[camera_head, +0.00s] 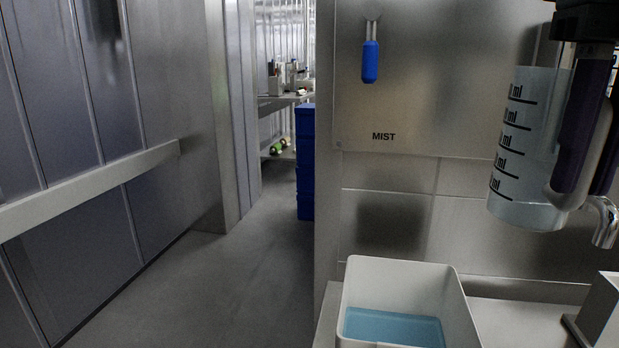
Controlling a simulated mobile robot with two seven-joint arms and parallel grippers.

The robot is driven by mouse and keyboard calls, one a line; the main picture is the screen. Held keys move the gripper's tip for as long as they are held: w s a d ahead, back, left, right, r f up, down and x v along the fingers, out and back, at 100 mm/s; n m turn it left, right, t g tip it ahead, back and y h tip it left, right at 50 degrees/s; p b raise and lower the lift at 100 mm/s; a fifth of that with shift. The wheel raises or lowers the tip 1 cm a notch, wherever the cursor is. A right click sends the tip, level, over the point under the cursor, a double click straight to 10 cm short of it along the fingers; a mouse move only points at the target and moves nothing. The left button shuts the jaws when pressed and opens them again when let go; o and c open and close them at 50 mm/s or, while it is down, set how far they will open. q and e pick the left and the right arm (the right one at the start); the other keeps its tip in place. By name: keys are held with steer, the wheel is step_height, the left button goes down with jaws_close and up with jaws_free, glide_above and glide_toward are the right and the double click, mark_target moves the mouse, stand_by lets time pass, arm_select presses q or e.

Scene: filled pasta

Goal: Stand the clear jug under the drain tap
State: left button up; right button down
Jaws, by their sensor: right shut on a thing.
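The clear jug (522,150) with black millilitre marks hangs upright at the right side of the head view. My right gripper (592,135) comes down from the top right, its dark fingers shut on the jug's pale handle. The jug is in the air, above the counter. The curved metal drain tap (605,222) shows at the right edge, just right of the jug's base and at about its height. What the tap comes from is hidden behind the jug and gripper or outside the picture. My left gripper is not in view.
A white tub (462,312) with blue liquid stands on the counter left of the tap. A pale block-like stand (600,312) sits at the lower right. A blue-handled tool (370,60) hangs on the metal panel marked MIST. An open aisle lies left.

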steer(key=s+a+r+m+p, duration=0.1)
steer(key=s+r+m+p, duration=0.2)
steer(key=r+m+p, duration=0.8)
steer(key=s+a+r+m+p, duration=0.2)
steer(key=r+m+p, duration=0.9)
steer(key=r+p, duration=1.3)
steer(key=s+a+r+m+p, duration=0.1)
steer(key=s+r+m+p, duration=0.4)
steer(key=r+m+p, duration=0.6)
step_height(320, 180, up, 7)
steer(key=p, duration=0.8)
steer(key=shift+s+a+f, duration=0.2)
steer(key=shift+s+a, duration=0.05)
steer(key=shift+a, duration=0.15)
